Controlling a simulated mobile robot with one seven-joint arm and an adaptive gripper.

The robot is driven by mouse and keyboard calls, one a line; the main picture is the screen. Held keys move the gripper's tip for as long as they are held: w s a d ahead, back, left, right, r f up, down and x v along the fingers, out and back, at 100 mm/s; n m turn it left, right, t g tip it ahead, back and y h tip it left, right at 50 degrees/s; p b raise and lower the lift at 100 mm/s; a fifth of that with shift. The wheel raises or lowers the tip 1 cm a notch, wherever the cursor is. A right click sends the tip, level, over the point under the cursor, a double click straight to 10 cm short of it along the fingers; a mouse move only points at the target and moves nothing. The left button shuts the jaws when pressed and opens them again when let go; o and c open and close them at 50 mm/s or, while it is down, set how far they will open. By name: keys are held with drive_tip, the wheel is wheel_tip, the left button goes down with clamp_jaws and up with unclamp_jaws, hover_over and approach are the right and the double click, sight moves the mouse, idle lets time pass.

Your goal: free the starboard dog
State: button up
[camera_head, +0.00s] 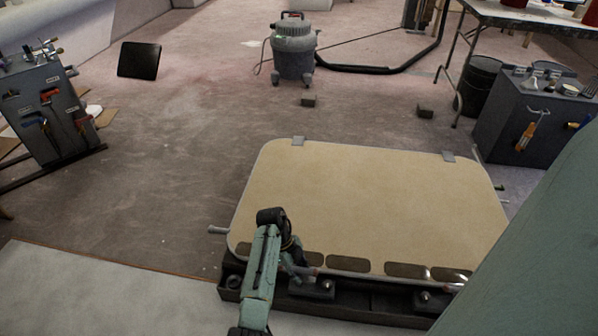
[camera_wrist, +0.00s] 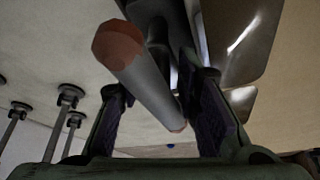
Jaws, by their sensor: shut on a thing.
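A beige hatch panel (camera_head: 370,205) with rounded corners and a pale rim lies over a dark frame (camera_head: 365,303). My gripper (camera_head: 308,272) is low at the panel's near edge, left of centre, partly hidden by my arm. In the wrist view my gripper (camera_wrist: 160,88) has its two fingers on either side of a grey round bar with a reddish-brown end (camera_wrist: 150,80), the handle of a dog by its look. I cannot tell from its shape whether it is the starboard one. A bright metal handle (camera_head: 455,288) shows at the near right corner.
A grey lever end (camera_head: 218,230) sticks out at the panel's left side. Two hinges (camera_head: 298,141) (camera_head: 448,156) sit at the far edge. Dark pads (camera_head: 347,263) line the near edge. A vacuum (camera_head: 294,48) stands beyond on open floor. A tool stand (camera_head: 50,105) is left.

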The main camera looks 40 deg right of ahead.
drive_tip(key=shift+o, duration=0.2)
drive_tip(key=shift+w+d+r, duration=0.15)
drive_tip(key=shift+w+r, duration=0.2)
drive_tip(key=shift+w, duration=0.05)
drive_tip(key=o, duration=0.9)
drive_tip(key=shift+o, duration=0.9)
drive_tip(key=shift+s+f, duration=0.1)
drive_tip(key=shift+s, duration=0.05)
drive_tip(key=v, duration=1.2)
drive_tip(key=shift+s, duration=0.1)
